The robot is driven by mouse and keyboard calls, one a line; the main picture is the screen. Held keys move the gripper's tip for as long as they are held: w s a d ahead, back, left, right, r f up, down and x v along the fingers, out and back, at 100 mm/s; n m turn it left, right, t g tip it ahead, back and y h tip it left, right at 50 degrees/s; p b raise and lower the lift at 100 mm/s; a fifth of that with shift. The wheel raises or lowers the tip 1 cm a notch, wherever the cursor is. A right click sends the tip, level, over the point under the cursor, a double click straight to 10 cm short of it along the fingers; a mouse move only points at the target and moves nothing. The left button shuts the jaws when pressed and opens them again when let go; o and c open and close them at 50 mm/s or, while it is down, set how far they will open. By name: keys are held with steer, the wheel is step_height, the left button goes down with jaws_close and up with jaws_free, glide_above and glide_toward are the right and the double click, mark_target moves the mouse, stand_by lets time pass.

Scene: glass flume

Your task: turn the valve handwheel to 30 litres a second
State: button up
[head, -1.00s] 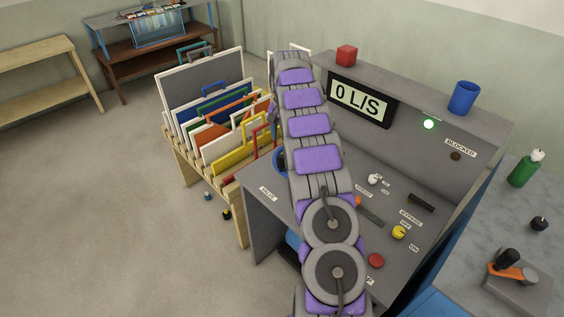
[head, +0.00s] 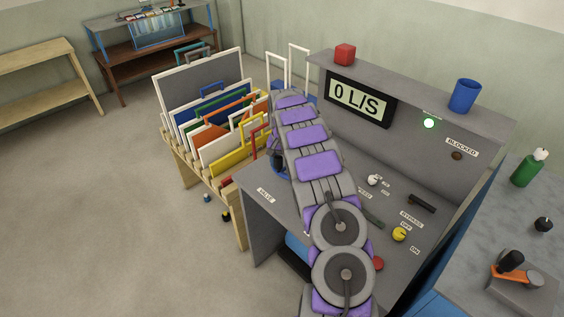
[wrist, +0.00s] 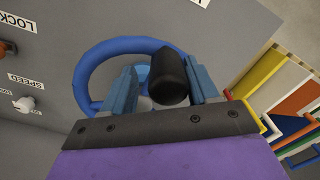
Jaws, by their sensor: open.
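The valve handwheel is a blue ring (wrist: 84,80) in the wrist view, with a black knob (wrist: 168,76) standing up from it. In the head view only a sliver of the blue wheel (head: 279,171) shows beside my arm. My gripper (wrist: 163,88) is open, with one blue finger on each side of the black knob. A gap shows left of the knob; whether the right finger touches it I cannot tell. The flow display (head: 359,100) reads 0 L/S.
A green lamp (head: 429,123) is lit beside the display. A yellow knob (head: 399,234) and a white knob (head: 373,180) sit on the console. A rack of coloured panels (head: 213,125) stands close left of the wheel. A red block (head: 345,54) and blue cup (head: 465,96) stand on the console top.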

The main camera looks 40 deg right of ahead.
steer(key=shift+a+r, duration=0.2)
steer(key=shift+a, duration=0.65)
steer(key=shift+c, duration=0.4)
steer(key=shift+a+r, duration=0.1)
steer(key=shift+a, duration=0.2)
steer(key=shift+c, duration=0.8)
steer(key=shift+d, duration=0.1)
steer(key=c, duration=0.3)
steer(key=shift+d, duration=0.45)
steer(key=c, duration=0.3)
jaws_close()
